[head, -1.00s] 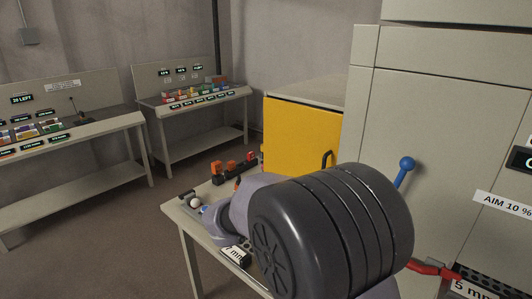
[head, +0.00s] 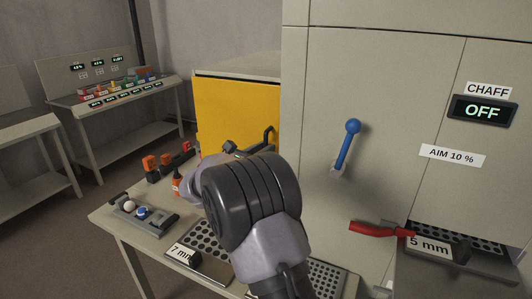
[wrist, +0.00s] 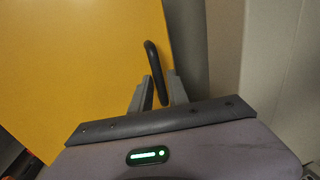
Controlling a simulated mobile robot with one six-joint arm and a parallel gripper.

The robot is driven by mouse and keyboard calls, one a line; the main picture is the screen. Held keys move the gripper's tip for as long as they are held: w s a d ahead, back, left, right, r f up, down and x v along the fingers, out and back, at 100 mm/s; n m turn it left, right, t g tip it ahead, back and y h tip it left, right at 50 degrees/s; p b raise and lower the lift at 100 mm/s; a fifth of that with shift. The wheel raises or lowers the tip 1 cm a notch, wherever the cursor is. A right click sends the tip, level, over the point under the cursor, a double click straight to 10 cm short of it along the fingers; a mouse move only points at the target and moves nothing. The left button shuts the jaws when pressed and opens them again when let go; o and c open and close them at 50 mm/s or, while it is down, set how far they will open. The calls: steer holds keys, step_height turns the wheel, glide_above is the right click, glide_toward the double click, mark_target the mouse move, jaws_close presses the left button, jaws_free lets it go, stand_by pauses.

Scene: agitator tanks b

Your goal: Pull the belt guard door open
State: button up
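The belt guard door (head: 225,107) is a yellow panel left of the tall grey cabinet. In the head view it looks shut. Its black bar handle (head: 269,134) is near its right edge. In the wrist view the yellow door (wrist: 75,60) fills the left, and the handle (wrist: 154,62) runs down between my fingers. My gripper (wrist: 161,78) is open, one finger on each side of the handle, with small gaps showing. Contact cannot be told. In the head view my dark wrist hides most of my gripper.
The grey cabinet has a blue lever (head: 347,143), a red handle (head: 376,229) and an OFF display (head: 482,111). Below my arm, a bench (head: 112,220) holds perforated screens, orange-topped items (head: 151,163) and a small control box (head: 145,213). Side tables stand at the back left.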

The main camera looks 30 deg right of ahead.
steer(key=shift+w+d, duration=0.35)
steer(key=shift+d, duration=0.25)
jaws_close()
stand_by(1.1)
